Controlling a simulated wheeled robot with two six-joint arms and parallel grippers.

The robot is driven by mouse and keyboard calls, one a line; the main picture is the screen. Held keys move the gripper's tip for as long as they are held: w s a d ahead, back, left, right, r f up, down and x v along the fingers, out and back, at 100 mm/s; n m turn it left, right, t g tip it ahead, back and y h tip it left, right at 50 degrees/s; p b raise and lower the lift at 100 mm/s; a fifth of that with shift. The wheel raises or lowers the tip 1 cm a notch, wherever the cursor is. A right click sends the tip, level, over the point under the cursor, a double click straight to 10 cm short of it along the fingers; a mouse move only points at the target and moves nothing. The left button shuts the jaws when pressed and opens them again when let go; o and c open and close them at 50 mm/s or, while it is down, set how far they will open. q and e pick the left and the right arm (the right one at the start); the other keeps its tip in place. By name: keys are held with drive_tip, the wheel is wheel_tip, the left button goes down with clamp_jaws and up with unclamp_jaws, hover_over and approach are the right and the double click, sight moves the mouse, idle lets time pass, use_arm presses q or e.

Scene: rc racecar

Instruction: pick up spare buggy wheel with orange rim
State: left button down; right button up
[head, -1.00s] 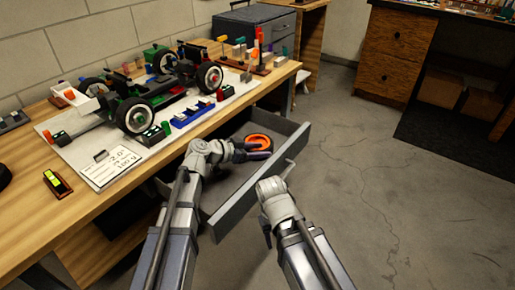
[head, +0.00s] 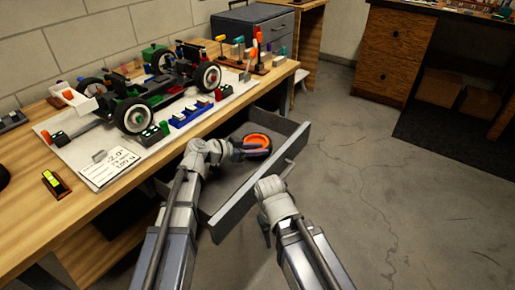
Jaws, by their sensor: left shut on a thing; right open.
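The spare buggy wheel with the orange rim (head: 257,140) is in the open drawer area, with its black tyre around the bright orange rim. My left gripper (head: 256,152) reaches over the drawer and is shut on the near side of the wheel. The wheel looks slightly tilted; its clearance above the drawer floor is hard to judge. My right gripper (head: 280,178) is open and empty, by the outer side of the drawer front. Its fingertips are small and partly hidden.
The grey drawer (head: 240,200) stands pulled out below the wooden workbench (head: 95,222). On the bench, a buggy chassis with white-rimmed wheels (head: 133,115) sits on a white board with colored parts. A label sheet (head: 108,167) lies near the bench edge. Open floor (head: 400,200) is at right.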

wheel_tip(320, 180, up, 10)
drive_tip(key=p, duration=0.9)
drive_tip(key=shift+p, duration=0.4)
drive_tip(key=shift+s+a+f, duration=0.1)
